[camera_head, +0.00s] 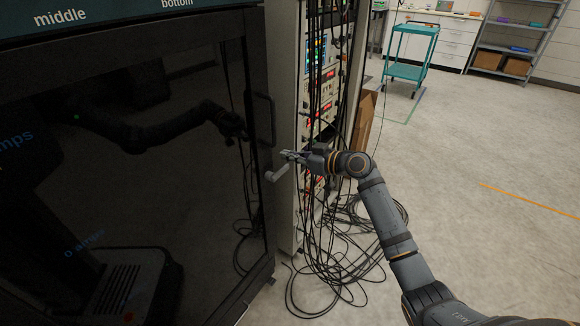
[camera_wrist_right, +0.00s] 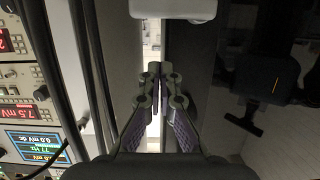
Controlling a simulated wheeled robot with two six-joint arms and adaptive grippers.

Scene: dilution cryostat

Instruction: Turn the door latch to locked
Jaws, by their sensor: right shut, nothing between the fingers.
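The door latch (camera_head: 277,173) is a small light-grey lever at the right edge of the dark glossy door (camera_head: 150,190). It slants down to the left in the head view. In the right wrist view the pale latch (camera_wrist_right: 174,9) shows at the top edge, partly cut off. My right gripper (camera_head: 286,155) is just above the latch, its fingers pointing left at the door edge. In the wrist view its fingertips (camera_wrist_right: 160,70) are together and empty, apart from the latch. I cannot tell whether they touch the door. My left gripper is not in view.
A dark vertical handle (camera_head: 263,120) is on the door above the latch. An instrument rack (camera_head: 318,90) with hanging cables stands right behind my right gripper. Loose black cables (camera_head: 335,265) lie on the floor. A teal cart (camera_head: 409,60) stands farther back; the floor right is open.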

